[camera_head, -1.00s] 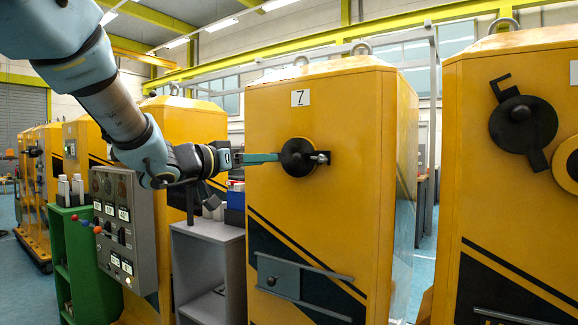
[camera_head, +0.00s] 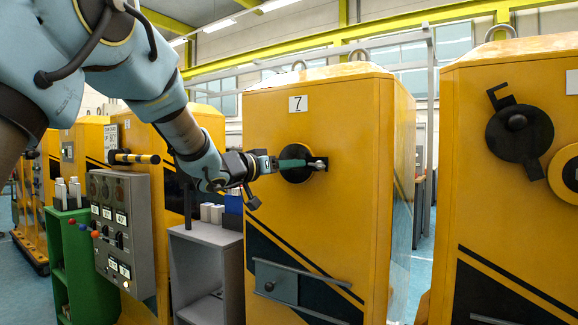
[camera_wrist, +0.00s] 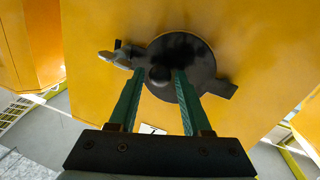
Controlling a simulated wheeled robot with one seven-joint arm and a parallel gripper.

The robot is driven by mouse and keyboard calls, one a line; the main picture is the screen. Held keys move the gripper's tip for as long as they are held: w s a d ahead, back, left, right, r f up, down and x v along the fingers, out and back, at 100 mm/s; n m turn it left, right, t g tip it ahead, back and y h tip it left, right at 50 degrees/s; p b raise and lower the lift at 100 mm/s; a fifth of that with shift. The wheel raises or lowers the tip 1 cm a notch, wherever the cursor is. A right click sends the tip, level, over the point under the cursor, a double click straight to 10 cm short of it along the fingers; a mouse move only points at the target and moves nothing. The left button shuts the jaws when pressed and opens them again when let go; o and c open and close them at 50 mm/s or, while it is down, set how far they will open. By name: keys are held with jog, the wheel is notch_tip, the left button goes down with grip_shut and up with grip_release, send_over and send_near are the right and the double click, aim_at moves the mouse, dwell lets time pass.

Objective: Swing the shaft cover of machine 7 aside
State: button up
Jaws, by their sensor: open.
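Machine 7 (camera_head: 345,210) is a yellow cabinet with a white "7" label (camera_head: 298,104). Its shaft cover (camera_head: 296,178) is a round black disc on the front, also large in the wrist view (camera_wrist: 192,52). A dark knob (camera_wrist: 159,77) stands out from the disc. A grey metal piece (camera_wrist: 115,58) juts out at one side of the disc and a black tab (camera_wrist: 221,88) at the other. My gripper (camera_head: 305,163) is in front of the disc. In the wrist view its green fingers (camera_wrist: 158,74) are open, one on each side of the knob; contact cannot be told.
A second yellow machine (camera_head: 510,215) with a black disc and hook stands at the right. A grey control panel (camera_head: 121,225), a green shelf (camera_head: 62,250) and a grey shelf (camera_head: 205,236) stand at the left. A bar handle (camera_head: 310,276) crosses the machine's lower front.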

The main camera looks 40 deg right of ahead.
grip_shut()
dwell(1.3)
